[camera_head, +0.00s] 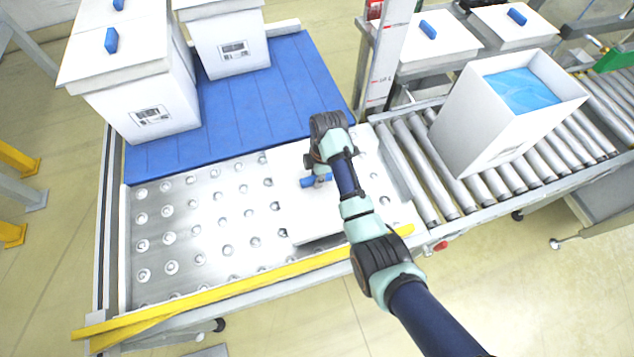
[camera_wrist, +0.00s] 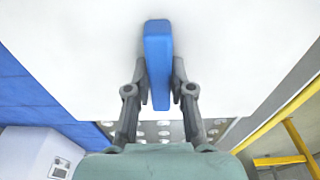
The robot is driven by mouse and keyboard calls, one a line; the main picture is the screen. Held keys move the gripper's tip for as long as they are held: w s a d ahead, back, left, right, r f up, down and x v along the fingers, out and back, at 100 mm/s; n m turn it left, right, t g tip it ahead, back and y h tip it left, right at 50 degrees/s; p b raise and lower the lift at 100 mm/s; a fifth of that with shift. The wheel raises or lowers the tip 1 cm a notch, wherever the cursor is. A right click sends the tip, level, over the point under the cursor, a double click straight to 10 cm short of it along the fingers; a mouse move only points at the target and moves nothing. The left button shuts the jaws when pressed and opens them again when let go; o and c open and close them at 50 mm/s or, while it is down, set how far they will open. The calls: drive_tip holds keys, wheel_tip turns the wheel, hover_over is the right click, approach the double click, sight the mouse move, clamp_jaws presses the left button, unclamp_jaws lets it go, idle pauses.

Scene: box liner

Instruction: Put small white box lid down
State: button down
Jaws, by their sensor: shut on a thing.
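The small white box lid (camera_head: 345,222) is a flat white panel with a blue handle (camera_head: 312,181). It is over the right end of the metal ball-transfer table, and I cannot tell whether it touches the balls. In the wrist view the lid (camera_wrist: 230,50) fills the upper part, with the blue handle (camera_wrist: 158,60) upright in the middle. My gripper (camera_wrist: 160,88) has a finger on each side of the handle and is shut on it. In the head view my gripper (camera_head: 318,178) is partly hidden by my arm.
Lidded white boxes (camera_head: 150,85) stand on the blue surface (camera_head: 260,90) at the back left. An open white box (camera_head: 480,120) with blue lining stands on the roller conveyor (camera_head: 425,170). More lids with blue handles (camera_head: 428,29) are behind. A yellow rail (camera_head: 240,283) edges the front. The table's left part (camera_head: 190,215) is clear.

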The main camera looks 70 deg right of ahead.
wheel_tip(320, 180, down, 3)
drive_tip(key=shift+a+f+b, duration=0.1)
drive_tip(key=shift+f+b, duration=0.1)
drive_tip(key=shift+b, duration=0.25)
drive_tip(key=shift+r, duration=0.1)
drive_tip(key=c, duration=1)
unclamp_jaws()
drive_tip(key=r+p, duration=0.1)
drive_tip(key=r, duration=0.3)
drive_tip(key=r+p, duration=0.2)
drive_tip(key=r, duration=0.2)
drive_tip(key=s+d+r+p, duration=0.1)
drive_tip(key=r+p, duration=0.1)
drive_tip(key=r, duration=0.2)
drive_tip(key=shift+s, duration=0.1)
